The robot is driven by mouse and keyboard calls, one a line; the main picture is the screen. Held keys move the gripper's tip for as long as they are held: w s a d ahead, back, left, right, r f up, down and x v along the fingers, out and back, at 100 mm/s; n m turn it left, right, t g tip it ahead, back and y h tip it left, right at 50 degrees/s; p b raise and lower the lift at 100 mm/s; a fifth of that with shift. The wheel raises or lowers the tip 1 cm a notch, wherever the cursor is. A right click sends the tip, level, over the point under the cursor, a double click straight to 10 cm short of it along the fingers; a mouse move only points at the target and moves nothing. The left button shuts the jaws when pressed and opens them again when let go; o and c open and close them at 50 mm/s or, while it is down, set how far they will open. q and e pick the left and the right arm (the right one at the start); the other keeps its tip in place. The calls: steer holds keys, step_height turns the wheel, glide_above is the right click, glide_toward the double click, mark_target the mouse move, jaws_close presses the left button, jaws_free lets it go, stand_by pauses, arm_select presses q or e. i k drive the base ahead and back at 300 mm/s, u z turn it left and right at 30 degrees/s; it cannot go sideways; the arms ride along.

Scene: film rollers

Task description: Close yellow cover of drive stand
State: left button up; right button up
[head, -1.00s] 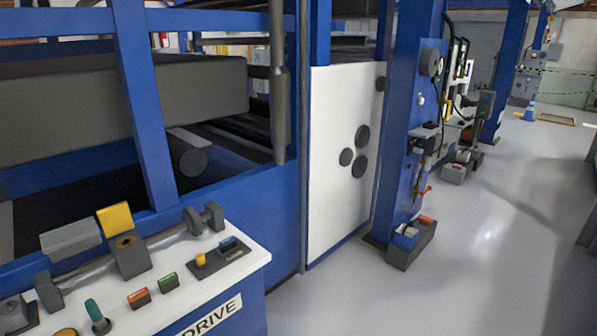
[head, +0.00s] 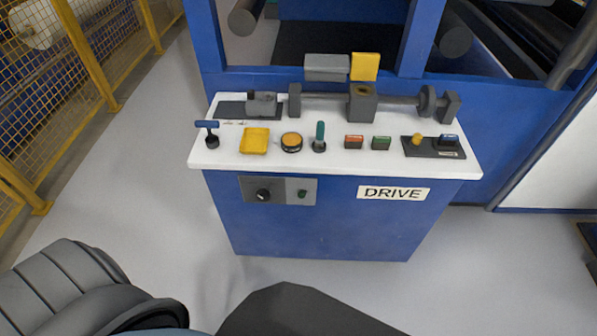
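The drive stand (head: 320,225) is a blue cabinet with a white top and a DRIVE label, in the middle of the head view. Its yellow cover (head: 365,67) stands raised at the back, above a dark grey block (head: 361,101) with an opening in its top. A grey cover (head: 326,67) stands raised just left of it. Neither of my grippers is in view. Dark parts of my own body show along the bottom edge, apart from the stand.
A yellow mesh fence (head: 75,75) runs along the left. A blue machine frame (head: 500,120) rises behind the stand. The stand's top carries a yellow tray (head: 254,141), a green-handled lever (head: 320,137) and several buttons. Grey floor (head: 130,180) is clear left of the stand.

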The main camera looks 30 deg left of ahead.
mark_target(364, 66)
steer(key=u, duration=0.25)
steer(key=k, duration=0.35)
steer(key=u, duration=1.45)
steer(key=i, duration=1.25)
steer(key=z, duration=0.65)
